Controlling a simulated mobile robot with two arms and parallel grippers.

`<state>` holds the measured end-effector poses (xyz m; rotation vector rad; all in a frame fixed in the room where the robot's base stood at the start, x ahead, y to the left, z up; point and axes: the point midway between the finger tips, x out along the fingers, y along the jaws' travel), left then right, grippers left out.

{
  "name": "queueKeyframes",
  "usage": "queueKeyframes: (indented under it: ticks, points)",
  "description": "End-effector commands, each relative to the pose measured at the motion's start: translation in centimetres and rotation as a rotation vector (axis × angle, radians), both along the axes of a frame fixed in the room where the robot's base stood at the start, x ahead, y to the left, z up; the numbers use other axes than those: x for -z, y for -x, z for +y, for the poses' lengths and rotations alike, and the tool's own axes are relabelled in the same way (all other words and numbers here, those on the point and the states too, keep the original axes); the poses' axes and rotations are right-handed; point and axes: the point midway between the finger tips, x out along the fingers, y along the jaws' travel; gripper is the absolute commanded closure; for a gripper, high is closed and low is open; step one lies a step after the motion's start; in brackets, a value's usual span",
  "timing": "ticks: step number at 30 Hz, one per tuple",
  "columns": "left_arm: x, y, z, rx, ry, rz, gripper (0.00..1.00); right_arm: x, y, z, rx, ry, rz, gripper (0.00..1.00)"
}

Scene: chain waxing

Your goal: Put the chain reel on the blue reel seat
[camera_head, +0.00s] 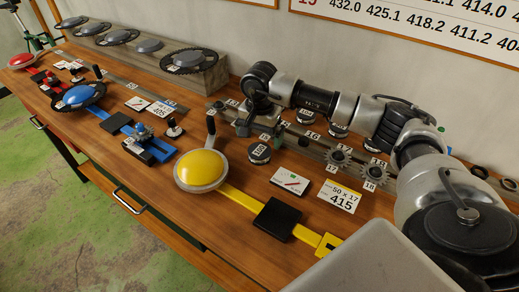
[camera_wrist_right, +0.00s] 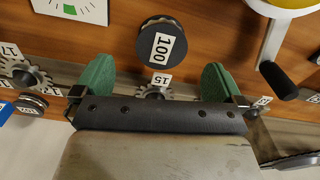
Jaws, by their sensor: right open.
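A black round spool labelled 100 (camera_head: 260,152) lies on the bench behind the yellow dome; I take it as the chain reel, though I cannot be sure. It shows large in the right wrist view (camera_wrist_right: 160,42). A blue dome with a black toothed ring (camera_head: 77,95) sits on a blue bar (camera_head: 116,122) at the left; which part is the blue reel seat I cannot tell. My right gripper (camera_wrist_right: 156,84) is open, its green fingers apart with a cog labelled 15 (camera_wrist_right: 156,93) showing between them. The spool is beyond the fingertips, apart from them. My left gripper is out of view.
A yellow dome with a crank (camera_head: 202,170) and yellow bar (camera_head: 239,200) stand in front. A rail with labelled cogs (camera_head: 341,156) runs behind. A wooden block with chainrings (camera_head: 150,58) is at the back left. Cards (camera_head: 290,181) lie on the bench.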

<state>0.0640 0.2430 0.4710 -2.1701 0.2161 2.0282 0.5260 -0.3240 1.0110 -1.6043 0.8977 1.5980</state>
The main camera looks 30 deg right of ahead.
Motion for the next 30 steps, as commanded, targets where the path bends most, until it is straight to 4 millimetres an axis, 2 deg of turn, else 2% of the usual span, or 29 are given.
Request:
queueKeyframes:
  ticks: [5,11,13,17,23,26,30]
  points:
    - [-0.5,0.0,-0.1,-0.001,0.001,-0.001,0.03,1.3,0.0,0.0,0.001,0.0,0.001,0.0]
    - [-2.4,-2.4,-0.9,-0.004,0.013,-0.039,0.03,3.9,0.2,0.2,0.001,0.0,0.006,0.0]
    - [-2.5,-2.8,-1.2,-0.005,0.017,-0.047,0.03,5.0,0.1,0.2,0.001,-0.002,0.003,0.0]
    - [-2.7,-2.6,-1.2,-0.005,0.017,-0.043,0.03,6.1,0.0,0.2,0.0,-0.002,0.0,0.0]
    - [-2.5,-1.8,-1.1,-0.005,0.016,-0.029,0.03,6.2,0.0,0.2,0.001,-0.002,-0.001,0.0]
    - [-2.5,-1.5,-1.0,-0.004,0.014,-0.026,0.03,6.2,0.0,0.2,0.001,-0.002,-0.001,0.12]
    - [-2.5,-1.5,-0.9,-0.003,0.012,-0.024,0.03,6.2,0.0,0.2,0.001,-0.002,-0.001,0.34]
